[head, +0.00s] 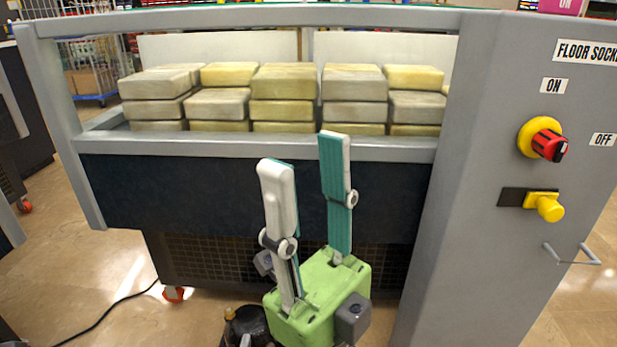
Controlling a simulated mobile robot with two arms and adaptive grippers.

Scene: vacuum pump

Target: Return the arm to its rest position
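My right gripper (305,150) is at the bottom middle of the head view, with a green body and two long fingers with teal pads. The fingers point up and stand apart, with nothing between them. It is in front of the dark front panel of a grey machine (255,146), and I cannot tell the exact gap. My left gripper is not in view. On the machine's right panel is a red and yellow rotary switch (544,139), between an ON label (554,85) and an OFF label (602,140).
Several stacked pale yellow blocks (284,82) fill the machine's open bay. A yellow knob (547,207) and a metal handle (573,262) stick out from the right panel. A black cable (110,310) lies on the floor at the lower left. A wire cage cart (85,60) stands behind.

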